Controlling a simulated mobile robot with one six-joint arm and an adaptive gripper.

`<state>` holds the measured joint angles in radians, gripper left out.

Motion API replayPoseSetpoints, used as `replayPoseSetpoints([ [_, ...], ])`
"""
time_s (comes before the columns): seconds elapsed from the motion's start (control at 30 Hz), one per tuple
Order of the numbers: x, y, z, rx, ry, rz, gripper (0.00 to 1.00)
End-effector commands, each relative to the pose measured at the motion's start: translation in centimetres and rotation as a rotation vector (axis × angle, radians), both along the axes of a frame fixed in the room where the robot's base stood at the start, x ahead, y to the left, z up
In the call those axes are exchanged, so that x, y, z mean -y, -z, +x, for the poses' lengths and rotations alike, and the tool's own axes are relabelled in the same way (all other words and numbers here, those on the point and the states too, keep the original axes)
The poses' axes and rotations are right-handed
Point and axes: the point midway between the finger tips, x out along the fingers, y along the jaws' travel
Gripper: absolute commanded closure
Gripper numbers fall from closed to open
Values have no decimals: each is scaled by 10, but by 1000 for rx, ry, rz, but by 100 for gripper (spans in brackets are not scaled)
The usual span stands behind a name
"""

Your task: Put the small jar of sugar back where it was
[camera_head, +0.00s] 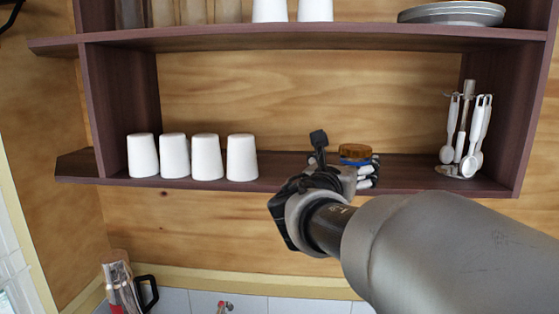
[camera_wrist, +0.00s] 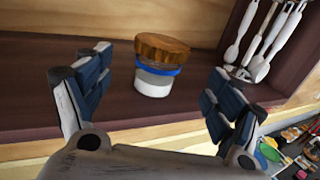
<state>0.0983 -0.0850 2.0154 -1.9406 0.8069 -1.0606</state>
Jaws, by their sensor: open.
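The small sugar jar (camera_wrist: 157,75) has a brown wooden lid, a blue band and pale contents. It stands upright on the dark lower shelf (camera_wrist: 35,85), seen clearly in the wrist view. In the head view only its brown lid (camera_head: 355,151) shows above my gripper. My gripper (camera_wrist: 152,95) is open, with one finger on each side of the jar and visible gaps on both sides. In the head view my gripper (camera_head: 345,165) reaches to the shelf's front edge, and my arm hides most of the jar.
Several white cups (camera_head: 205,157) stand in a row on the left of the lower shelf. A rack of white utensils (camera_head: 465,135) stands to the right of the jar. The upper shelf (camera_head: 330,36) is overhead. The shelf between cups and gripper is clear.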

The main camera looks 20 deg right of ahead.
Motion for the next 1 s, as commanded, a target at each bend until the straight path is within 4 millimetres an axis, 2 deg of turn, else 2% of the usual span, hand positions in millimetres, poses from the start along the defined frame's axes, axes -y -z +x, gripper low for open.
replayPoseSetpoints([
  [0.1,-16,0,-13,1,-3,0,15],
  [0.27,-25,1,-23,3,2,8,15],
  [0.37,-23,9,-36,35,23,85,15],
  [0.43,-20,22,-52,83,58,200,15],
  [0.57,-19,63,-96,223,171,523,15],
  [0.73,-39,128,-155,434,379,986,15],
  [0.87,-71,175,-195,588,577,1317,15],
  [1.0,-118,218,-233,741,831,1646,15],
])
